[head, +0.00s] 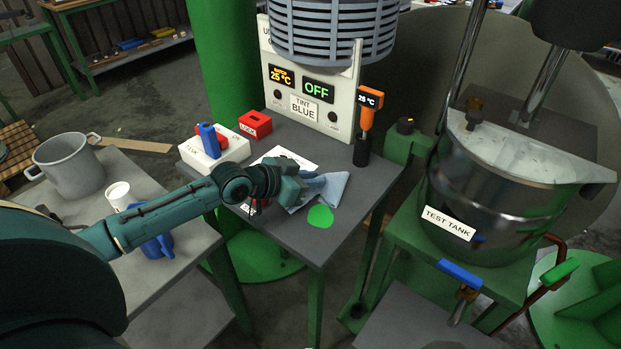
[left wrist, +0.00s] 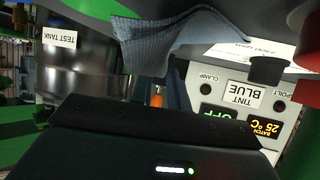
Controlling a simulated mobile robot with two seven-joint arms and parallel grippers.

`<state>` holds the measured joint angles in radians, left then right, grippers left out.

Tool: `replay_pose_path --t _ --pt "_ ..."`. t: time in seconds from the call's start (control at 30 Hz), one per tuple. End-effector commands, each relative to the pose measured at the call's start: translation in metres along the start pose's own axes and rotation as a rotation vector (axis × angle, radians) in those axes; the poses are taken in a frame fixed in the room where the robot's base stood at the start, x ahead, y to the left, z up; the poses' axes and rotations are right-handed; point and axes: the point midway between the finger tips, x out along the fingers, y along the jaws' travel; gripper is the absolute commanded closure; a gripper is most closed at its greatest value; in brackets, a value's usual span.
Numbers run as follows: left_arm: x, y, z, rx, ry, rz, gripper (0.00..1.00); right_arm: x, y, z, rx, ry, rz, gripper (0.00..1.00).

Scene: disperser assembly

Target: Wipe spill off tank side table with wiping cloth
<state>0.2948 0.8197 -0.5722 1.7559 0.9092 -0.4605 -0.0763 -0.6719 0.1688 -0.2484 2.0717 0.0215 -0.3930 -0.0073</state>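The wiping cloth (head: 336,186) is a crumpled light blue-grey piece at the right part of the tank side table (head: 290,228). The green spill (head: 320,216) is a flat patch near the table's front right corner, just in front of the cloth. My left gripper (head: 307,186) reaches in from the left and is shut on the cloth, which bunches around the fingertips. The cloth also shows in the left wrist view (left wrist: 165,40), folded and spread at the fingers. The fingertips are largely hidden by cloth. My right gripper is not in view.
On the table stand a white box with a blue handle (head: 207,152), a red box (head: 255,124), and an orange thermometer (head: 368,108) in a dark holder. The control panel (head: 305,95) rises behind. The test tank (head: 480,200) is at right. A grey pot (head: 70,165) stands on the left table.

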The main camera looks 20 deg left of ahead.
Motion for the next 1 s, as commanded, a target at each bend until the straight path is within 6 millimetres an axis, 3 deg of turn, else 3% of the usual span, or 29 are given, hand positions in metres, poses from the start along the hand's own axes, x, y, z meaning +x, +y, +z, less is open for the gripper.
replay_pose_path --t 0.67,1.0 --pt "0.0000 0.0000 0.0000 0.000 0.000 0.000 0.27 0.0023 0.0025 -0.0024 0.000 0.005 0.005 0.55" --pt "0.0012 0.0000 0.0024 0.000 0.000 0.000 0.27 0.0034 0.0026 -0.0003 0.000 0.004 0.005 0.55"
